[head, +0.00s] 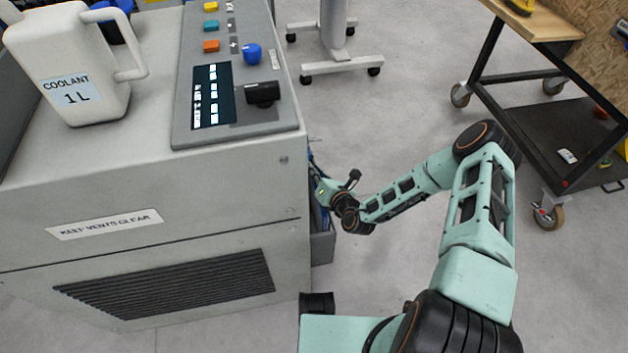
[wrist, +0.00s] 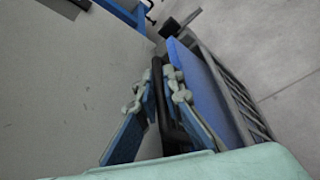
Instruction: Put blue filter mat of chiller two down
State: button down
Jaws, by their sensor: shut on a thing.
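The chiller (head: 200,190) is a grey cabinet on the left in the head view. In the wrist view, the blue filter mat (wrist: 208,88) is a flat blue panel beside the cabinet's side wall, right of my fingers. It stands tilted in the picture, close against a grey slatted frame. My gripper (wrist: 165,90) is shut, with a black bar between its blue-padded fingers. The bar seems to be the mat's handle, but the join is hidden. In the head view my gripper is mostly hidden behind the cabinet's right edge. Which chiller this is, I cannot tell.
A white coolant jug (head: 82,75) and a control panel (head: 235,90) are on top of the cabinet. A grey bin-like part (head: 322,245) sits low at its right side. A wheeled cart (head: 560,110) stands at the right.

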jog(key=shift+f+b, duration=0.7)
jog(key=shift+f, duration=1.45)
jog(key=c, duration=2.1)
grip_release()
jog(key=shift+f, duration=0.1)
jog(key=shift+s+r, duration=0.15)
jog(key=shift+r, duration=0.15)
notch_tip(320, 180, up, 4)
jog(key=p, duration=0.3)
send_over(321, 216)
jog(key=w+d, duration=0.3)
jog(key=shift+a+f, duration=0.2)
